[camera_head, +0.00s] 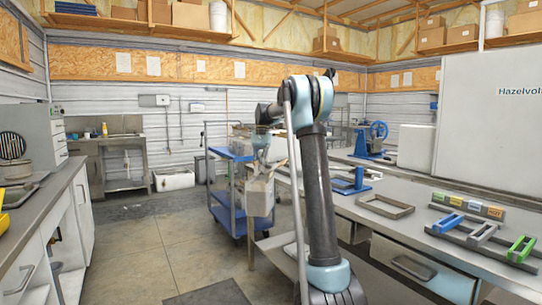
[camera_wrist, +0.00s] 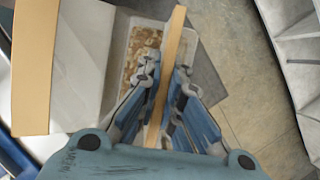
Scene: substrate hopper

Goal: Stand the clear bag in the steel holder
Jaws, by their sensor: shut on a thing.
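My gripper (camera_head: 262,158) is left of my arm's column in the head view, near the blue cart. In the wrist view my gripper (camera_wrist: 166,68) is shut on a narrow tan strip (camera_wrist: 173,32). A pale bag with brown, grainy contents (camera_wrist: 142,47) shows below the strip, partly hidden by the fingers. It seems to hang from the strip; in the head view a pale shape (camera_head: 260,198) hangs under my gripper. Whether this bag is clear is hard to tell. A grey, steel-looking holder (camera_head: 482,233) stands on the right bench, between a blue and a green one.
The blue cart (camera_head: 226,198) stands behind my gripper. Another tan strip with a pale sheet (camera_wrist: 35,60) lies at left in the wrist view. The right bench holds an empty frame (camera_head: 385,206) and a row of coloured tags (camera_head: 468,205). Left floor is clear.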

